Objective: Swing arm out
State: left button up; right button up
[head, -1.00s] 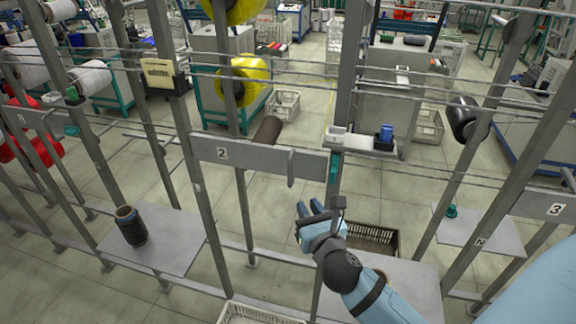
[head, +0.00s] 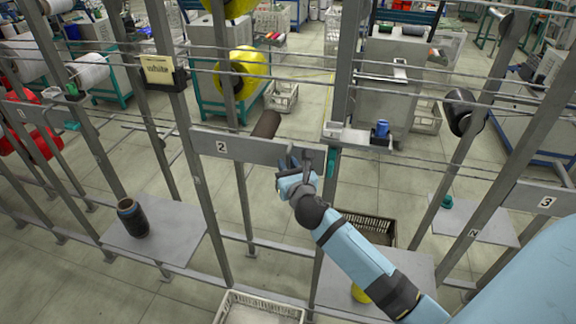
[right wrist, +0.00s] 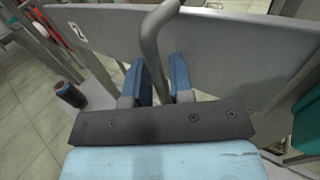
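The swing arm is a bent grey rod at station 2; in the right wrist view it (right wrist: 152,45) rises in front of the grey plate. The grey plate marked 2 (head: 240,147) spans the posts in the head view. A dark brown tube (head: 267,124) shows just behind the plate. My right gripper (head: 290,164) is at the right part of this plate. Its blue fingers (right wrist: 162,80) are apart in the right wrist view, with the rod between them. Whether both pads touch the rod cannot be told. My left gripper is out of view.
A dark spool (head: 132,218) stands on a grey shelf (head: 180,240) at the left. Posts and thin horizontal rails frame the station. A dark crate (head: 365,227) and a pale crate (head: 258,308) lie low down. Yellow spools (head: 243,70) hang behind the plate.

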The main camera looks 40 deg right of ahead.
jog(key=shift+c, duration=0.3)
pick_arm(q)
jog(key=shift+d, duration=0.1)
pick_arm(e)
grip_shut()
jog(key=shift+a, duration=0.1)
